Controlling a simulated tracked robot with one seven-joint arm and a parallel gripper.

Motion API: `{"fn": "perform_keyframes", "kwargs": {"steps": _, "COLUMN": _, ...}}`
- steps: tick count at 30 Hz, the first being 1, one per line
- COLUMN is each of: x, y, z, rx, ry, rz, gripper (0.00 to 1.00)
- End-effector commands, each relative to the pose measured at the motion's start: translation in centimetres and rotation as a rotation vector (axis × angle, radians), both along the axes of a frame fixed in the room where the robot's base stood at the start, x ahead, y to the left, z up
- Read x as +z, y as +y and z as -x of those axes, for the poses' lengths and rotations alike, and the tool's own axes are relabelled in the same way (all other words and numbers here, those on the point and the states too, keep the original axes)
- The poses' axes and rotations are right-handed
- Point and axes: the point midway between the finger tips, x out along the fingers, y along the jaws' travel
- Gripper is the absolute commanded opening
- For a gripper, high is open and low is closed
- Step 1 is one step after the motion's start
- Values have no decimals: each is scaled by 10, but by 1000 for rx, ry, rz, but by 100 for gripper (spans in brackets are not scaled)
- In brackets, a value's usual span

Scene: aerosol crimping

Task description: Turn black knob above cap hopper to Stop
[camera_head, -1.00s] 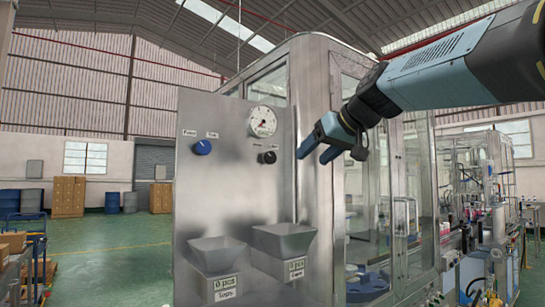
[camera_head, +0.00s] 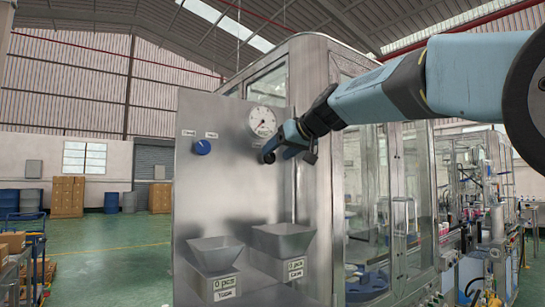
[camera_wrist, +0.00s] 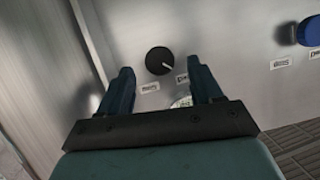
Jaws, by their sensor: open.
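The black knob (camera_wrist: 159,61) is on the steel panel in the wrist view, with a white pointer line and small labels on both sides. The label words are too blurred to read surely. My gripper (camera_wrist: 160,82) is open there, and its two dark blue fingers lie to either side of the knob in the picture. No contact shows. In the head view my gripper (camera_head: 268,154) is at the panel below the gauge and hides most of the knob. The right-hand hopper (camera_head: 283,239), below the knob, has a sign that seems to read "caps".
A blue knob (camera_head: 202,147) is left on the same panel; it also shows in the wrist view (camera_wrist: 309,31). A round gauge (camera_head: 263,121) sits just above my gripper. Another hopper (camera_head: 216,253) is at lower left. The panel between knobs and hoppers is clear.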

Motion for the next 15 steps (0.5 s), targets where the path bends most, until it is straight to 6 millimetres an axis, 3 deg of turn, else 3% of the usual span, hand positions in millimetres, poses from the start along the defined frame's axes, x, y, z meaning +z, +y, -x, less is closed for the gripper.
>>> {"fn": "perform_keyframes", "kwargs": {"steps": 6, "x": -10, "y": 14, "z": -18, "rx": 0, "ry": 1, "rz": 0, "gripper": 65}}
{"fn": "perform_keyframes", "kwargs": {"steps": 15, "x": -12, "y": 17, "z": -23, "rx": -1, "ry": 0, "rz": 0, "gripper": 65}}
